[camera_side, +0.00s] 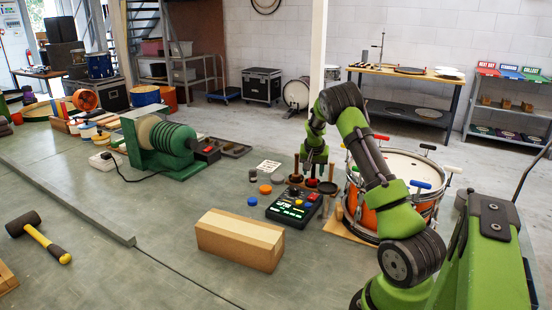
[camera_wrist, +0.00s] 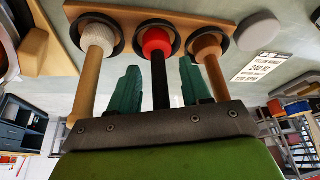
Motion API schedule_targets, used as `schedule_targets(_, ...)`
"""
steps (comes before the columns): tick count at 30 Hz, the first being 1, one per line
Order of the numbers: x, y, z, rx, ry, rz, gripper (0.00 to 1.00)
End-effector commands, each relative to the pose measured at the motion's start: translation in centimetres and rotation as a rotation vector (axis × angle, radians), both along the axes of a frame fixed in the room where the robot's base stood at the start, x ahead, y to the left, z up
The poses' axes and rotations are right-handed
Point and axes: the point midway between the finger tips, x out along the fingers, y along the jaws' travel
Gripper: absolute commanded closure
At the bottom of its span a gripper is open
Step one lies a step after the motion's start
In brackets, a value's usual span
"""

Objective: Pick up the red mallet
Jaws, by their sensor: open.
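The red mallet (camera_wrist: 157,41) has a red head and a black handle, and it sits in the middle of a wooden rack (camera_wrist: 183,12) in the wrist view. A white-headed mallet (camera_wrist: 94,36) and a brown-headed mallet (camera_wrist: 207,46) sit on either side of it. My gripper (camera_wrist: 159,66) is open, with one green finger on each side of the black handle. I see gaps between the fingers and the handle. In the side view my gripper (camera_side: 315,160) points down over the mallets; the red head (camera_side: 312,183) shows small below it.
A drum (camera_side: 385,185) stands right beside the gripper. A black control box (camera_side: 294,205) and a cardboard box (camera_side: 240,238) lie in front. A green coil machine (camera_side: 165,140) stands to the left. A black-headed hammer (camera_side: 40,238) lies at far left. The front bench is largely clear.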

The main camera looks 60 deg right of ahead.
Motion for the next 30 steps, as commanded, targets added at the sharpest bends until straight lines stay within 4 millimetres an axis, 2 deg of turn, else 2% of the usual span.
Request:
schedule_targets(3,0.0,0.0,0.0,0.0,0.0,0.0,0.52)
schedule_targets(12,0.0,0.0,0.1,0.0,0.0,0.0,0.98)
schedule_targets(13,0.0,0.0,0.1,0.0,0.0,0.0,1.0)
schedule_targets(20,0.0,0.0,0.1,-0.001,0.0,0.001,1.0)
schedule_targets(23,0.0,0.0,0.7,-0.003,-0.001,0.001,1.0)
schedule_targets(30,0.1,0.0,5.2,-0.004,-0.004,0.002,1.0)
